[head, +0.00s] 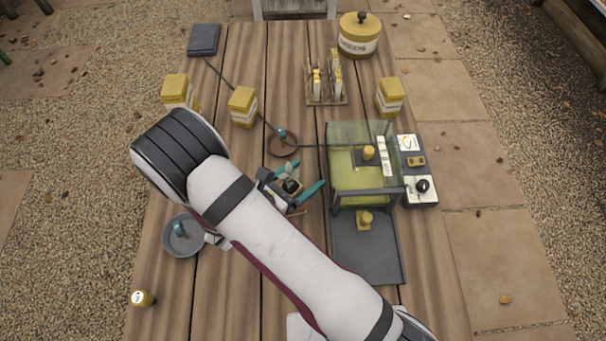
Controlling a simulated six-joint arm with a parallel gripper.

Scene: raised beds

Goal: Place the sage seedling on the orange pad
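My gripper (298,182) is over the middle of the table, left of the clear-sided green box, with its teal fingers spread apart. Between or below the fingers is a small dark green plant (291,185), perhaps the sage seedling; my arm hides part of it. I cannot tell whether the fingers touch it. A tan edge shows beneath it, too covered to identify. No clearly orange pad shows. A brown round disc (273,148) with a small teal piece on it lies just behind the gripper.
A clear-sided green box (340,181) and a dark grey tray (375,266) stand right of the gripper, beside a knob panel (421,191). Yellow containers (242,107), a packet rack (313,101) and a seed tin (358,36) stand behind. A grey dish (172,246) lies left.

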